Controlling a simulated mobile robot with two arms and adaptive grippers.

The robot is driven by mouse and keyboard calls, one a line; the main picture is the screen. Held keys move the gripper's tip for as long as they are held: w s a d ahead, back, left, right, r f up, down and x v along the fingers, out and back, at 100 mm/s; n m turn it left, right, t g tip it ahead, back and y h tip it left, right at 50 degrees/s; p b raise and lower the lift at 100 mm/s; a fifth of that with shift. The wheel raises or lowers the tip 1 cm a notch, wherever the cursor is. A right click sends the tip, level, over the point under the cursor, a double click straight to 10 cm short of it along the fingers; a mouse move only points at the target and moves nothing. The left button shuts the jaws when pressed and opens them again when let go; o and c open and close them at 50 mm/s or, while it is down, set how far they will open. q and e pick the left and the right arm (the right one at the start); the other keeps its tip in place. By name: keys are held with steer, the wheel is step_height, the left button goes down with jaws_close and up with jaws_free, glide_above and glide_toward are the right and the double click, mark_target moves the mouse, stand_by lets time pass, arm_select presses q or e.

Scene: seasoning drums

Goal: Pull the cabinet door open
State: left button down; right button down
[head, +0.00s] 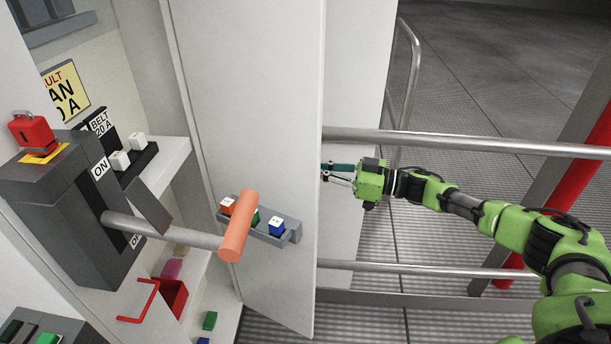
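The white cabinet door (262,110) stands swung open and shows its inner face, with the cabinet's inside visible to its left. A small grey rack (290,233) on the door holds several coloured blocks. My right gripper (323,172) is just beyond the door's free edge, with its fingertips at or very near that edge; I cannot tell whether they touch. Its two fingers show a gap between them with nothing visible in it. My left gripper is out of view.
A grey switch box (60,215) with an orange-gripped lever (238,226) juts out at the left. A red padlock (32,131) sits on it. A white shelf (165,165) and red bin (173,297) are inside. Metal railings (470,142) run behind my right arm.

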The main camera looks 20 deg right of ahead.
steer(key=shift+w+d, duration=0.25)
steer(key=shift+d, duration=0.05)
steer(key=c, duration=2.4)
jaws_free()
steer(key=v, duration=1.2)
